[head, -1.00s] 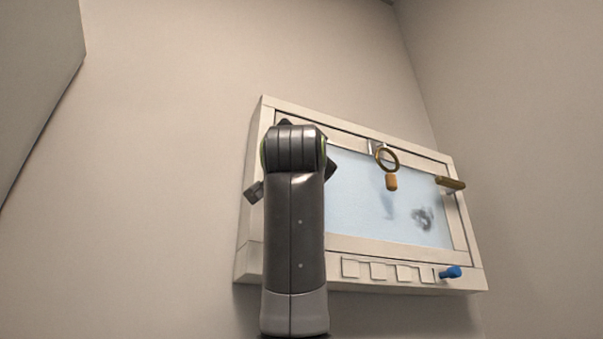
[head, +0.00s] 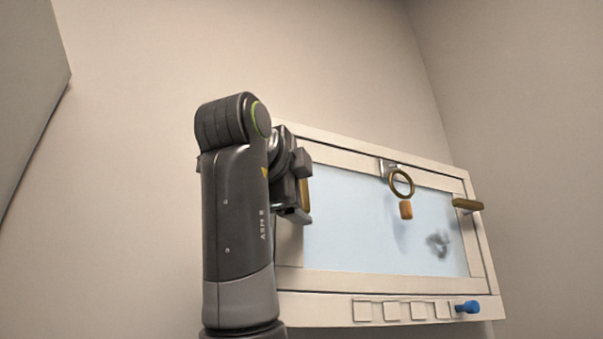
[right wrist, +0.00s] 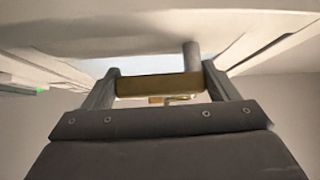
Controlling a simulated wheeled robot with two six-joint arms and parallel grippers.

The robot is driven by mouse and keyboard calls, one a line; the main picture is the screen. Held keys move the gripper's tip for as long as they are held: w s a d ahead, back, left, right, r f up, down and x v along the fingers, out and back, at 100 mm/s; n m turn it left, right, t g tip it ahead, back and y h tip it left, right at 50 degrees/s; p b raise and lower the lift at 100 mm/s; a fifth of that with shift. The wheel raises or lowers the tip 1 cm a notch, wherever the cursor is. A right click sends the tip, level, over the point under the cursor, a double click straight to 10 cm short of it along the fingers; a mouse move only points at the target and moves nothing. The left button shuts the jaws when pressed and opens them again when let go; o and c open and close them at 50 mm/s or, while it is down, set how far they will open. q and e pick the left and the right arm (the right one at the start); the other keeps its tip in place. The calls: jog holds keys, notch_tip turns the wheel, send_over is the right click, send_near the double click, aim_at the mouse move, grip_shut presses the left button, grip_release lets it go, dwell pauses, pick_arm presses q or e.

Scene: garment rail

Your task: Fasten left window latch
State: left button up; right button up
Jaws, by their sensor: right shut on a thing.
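The window (head: 385,286) has a pale frame and a bluish pane and is set on the wall. Its left latch is a brass handle (right wrist: 158,87) that lies across between the two fingers of my right gripper (right wrist: 160,88) in the right wrist view; a grey post stands behind it. My right gripper (head: 304,195) is shut on this handle at the window's left side. In the head view the handle shows only as a thin brass strip (head: 305,192), mostly hidden by the gripper. The right latch (head: 467,204) is a brass handle lying roughly level on the right side of the frame. My left gripper is not in view.
A brass ring (head: 401,182) with an orange tab (head: 406,210) hangs at the top of the window. A blue knob (head: 467,307) and several square plates (head: 391,311) are on the lower ledge. A dark smudge (head: 439,245) marks the pane. A grey panel (head: 30,85) stands at the far left.

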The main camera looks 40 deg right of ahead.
jog(key=shift+a+m+y+p, duration=0.15)
jog(key=shift+m+y+p, duration=0.15)
jog(key=shift+y+p, duration=0.1)
jog(key=shift+g, duration=0.3)
jog(key=o, duration=1.3)
jog(key=shift+b+v, duration=1.85)
jog(key=shift+v, duration=6.95)
jog(key=shift+w, duration=0.1)
